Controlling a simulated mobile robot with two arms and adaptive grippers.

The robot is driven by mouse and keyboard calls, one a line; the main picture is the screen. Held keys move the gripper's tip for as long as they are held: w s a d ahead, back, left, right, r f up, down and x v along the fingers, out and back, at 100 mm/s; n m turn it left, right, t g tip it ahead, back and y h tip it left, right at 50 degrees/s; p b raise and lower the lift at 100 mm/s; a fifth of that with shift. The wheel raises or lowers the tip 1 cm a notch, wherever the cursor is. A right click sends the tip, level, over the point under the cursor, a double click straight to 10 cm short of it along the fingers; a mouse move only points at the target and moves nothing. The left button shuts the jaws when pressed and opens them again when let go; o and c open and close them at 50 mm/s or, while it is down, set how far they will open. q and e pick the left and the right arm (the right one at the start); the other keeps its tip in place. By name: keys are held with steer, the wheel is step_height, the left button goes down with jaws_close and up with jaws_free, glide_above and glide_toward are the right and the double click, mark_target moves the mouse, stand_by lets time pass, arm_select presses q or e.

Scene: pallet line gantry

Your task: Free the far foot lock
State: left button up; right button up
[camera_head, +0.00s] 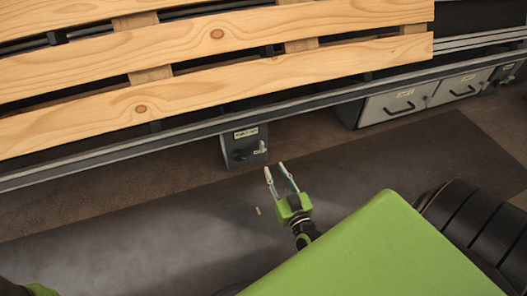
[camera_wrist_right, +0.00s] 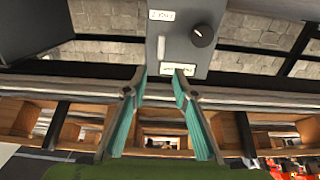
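A dark grey lock box (camera_head: 245,147) hangs under the front rail of the pallet line. It has a pale label, a dark knob and a small light lever (camera_head: 261,147). In the right wrist view the box (camera_wrist_right: 190,50) fills the top middle, with the knob (camera_wrist_right: 203,35) right of the pale lever (camera_wrist_right: 161,47). The label text is too small to read surely. My right gripper (camera_head: 279,173) is open and empty, just in front of and below the box, apart from it in the head view. In the wrist view its teal-padded fingers (camera_wrist_right: 160,72) point at the box. My left gripper is not visible.
A wooden slatted pallet (camera_head: 210,50) lies on the line above the rail (camera_head: 190,130). Grey drawers (camera_head: 425,98) with black handles stand under the rail at right. The floor before the box looks clear.

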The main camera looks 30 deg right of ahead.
mark_target(263, 147)
steer(key=b+x, duration=0.5)
steer(key=x, duration=0.5)
steer(key=shift+a+f, duration=0.1)
steer(key=shift+w, duration=0.75)
jaws_close()
